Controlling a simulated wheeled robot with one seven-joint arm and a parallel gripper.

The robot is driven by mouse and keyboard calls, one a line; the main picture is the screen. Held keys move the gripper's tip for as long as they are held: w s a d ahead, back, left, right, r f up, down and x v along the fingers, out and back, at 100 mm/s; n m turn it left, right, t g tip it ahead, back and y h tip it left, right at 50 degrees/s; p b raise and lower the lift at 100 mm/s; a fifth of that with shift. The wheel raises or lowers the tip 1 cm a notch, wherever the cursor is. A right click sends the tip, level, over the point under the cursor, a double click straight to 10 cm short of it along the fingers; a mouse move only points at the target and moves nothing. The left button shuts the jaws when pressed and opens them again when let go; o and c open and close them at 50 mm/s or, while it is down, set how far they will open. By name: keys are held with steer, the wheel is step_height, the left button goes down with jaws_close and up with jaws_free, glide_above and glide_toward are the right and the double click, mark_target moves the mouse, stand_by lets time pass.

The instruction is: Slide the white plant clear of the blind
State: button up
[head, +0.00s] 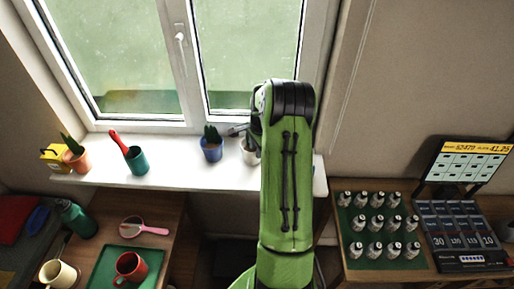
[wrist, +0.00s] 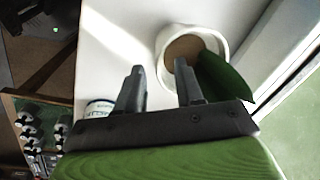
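The white plant, a white pot (wrist: 220,38) with brown soil and a green leaf (wrist: 222,78), stands on the windowsill in the wrist view. In the head view only a sliver of the white pot (head: 247,158) shows left of my arm, which hides the rest. My gripper (wrist: 157,67) is open, its two dark fingers apart. Its right finger overlaps the pot's near rim in the picture, and part of the rim shows between the fingers; I cannot tell whether they touch. In the head view my gripper (head: 238,130) is mostly hidden. I cannot make out a blind.
A blue pot with a plant (head: 211,150) stands left of the white pot on the windowsill (head: 180,174). A small jar (wrist: 100,107) sits beside my left finger. The window frame (wrist: 285,45) runs along the sill. A teal cup (head: 137,160) stands farther left.

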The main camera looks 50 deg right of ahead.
jaws_close()
steer(key=shift+a, duration=0.1)
stand_by(0.4)
